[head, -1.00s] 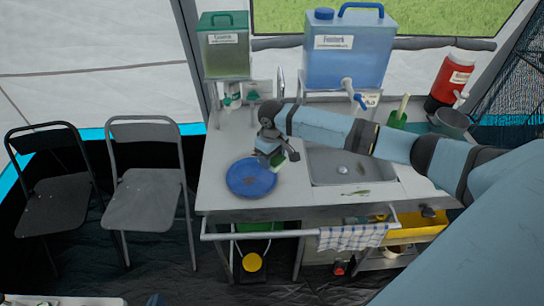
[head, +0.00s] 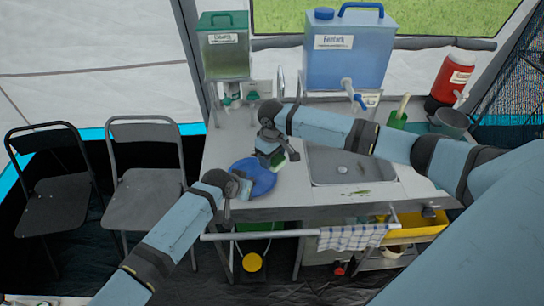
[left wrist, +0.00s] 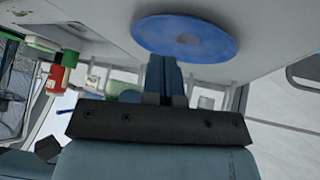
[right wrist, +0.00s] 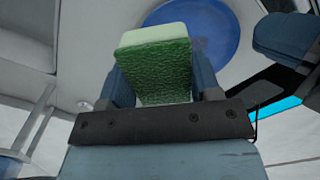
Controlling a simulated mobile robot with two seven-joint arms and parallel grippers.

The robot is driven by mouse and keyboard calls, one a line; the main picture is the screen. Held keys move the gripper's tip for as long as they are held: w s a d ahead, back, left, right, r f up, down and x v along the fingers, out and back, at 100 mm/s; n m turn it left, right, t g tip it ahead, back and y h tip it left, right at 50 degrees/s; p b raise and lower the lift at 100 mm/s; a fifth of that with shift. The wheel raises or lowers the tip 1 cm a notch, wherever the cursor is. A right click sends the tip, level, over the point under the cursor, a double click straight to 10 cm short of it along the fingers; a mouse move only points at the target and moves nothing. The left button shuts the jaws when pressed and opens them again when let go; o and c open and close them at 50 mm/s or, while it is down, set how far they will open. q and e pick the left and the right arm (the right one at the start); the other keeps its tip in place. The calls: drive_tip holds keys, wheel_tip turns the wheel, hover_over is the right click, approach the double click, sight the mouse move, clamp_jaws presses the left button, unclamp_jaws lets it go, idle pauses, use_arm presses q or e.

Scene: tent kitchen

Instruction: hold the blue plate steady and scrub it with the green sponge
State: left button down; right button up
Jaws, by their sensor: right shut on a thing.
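The blue plate (head: 263,180) lies on the counter left of the sink; a darker patch shows near its middle in the left wrist view (left wrist: 210,25). My right gripper (head: 275,153) is shut on the green sponge (right wrist: 155,70), over the plate's far right part; whether the sponge touches the plate I cannot tell. My left gripper (head: 237,190) is at the plate's near left edge. Its fingers sit close together with nothing visible between them, and their tips overlap the plate's rim in the left wrist view. Touch with the rim is unclear.
The sink (head: 350,165) is right of the plate. A blue water container (head: 345,60) and a green canister (head: 224,50) stand behind. A rail with a checked towel (head: 350,237) runs along the counter front. Two folding chairs (head: 147,185) stand left.

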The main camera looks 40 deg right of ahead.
use_arm(q)
drive_tip(key=w, duration=0.1)
drive_tip(key=w+r+y, duration=0.1)
drive_tip(key=w, duration=0.1)
drive_tip(key=shift+w+r+m+y, duration=0.3)
drive_tip(key=shift+r+m+y, duration=0.05)
drive_tip(key=shift+m+y, duration=0.05)
drive_tip(key=shift+f, duration=2.4)
drive_tip(key=shift+f, duration=0.15)
idle(0.6)
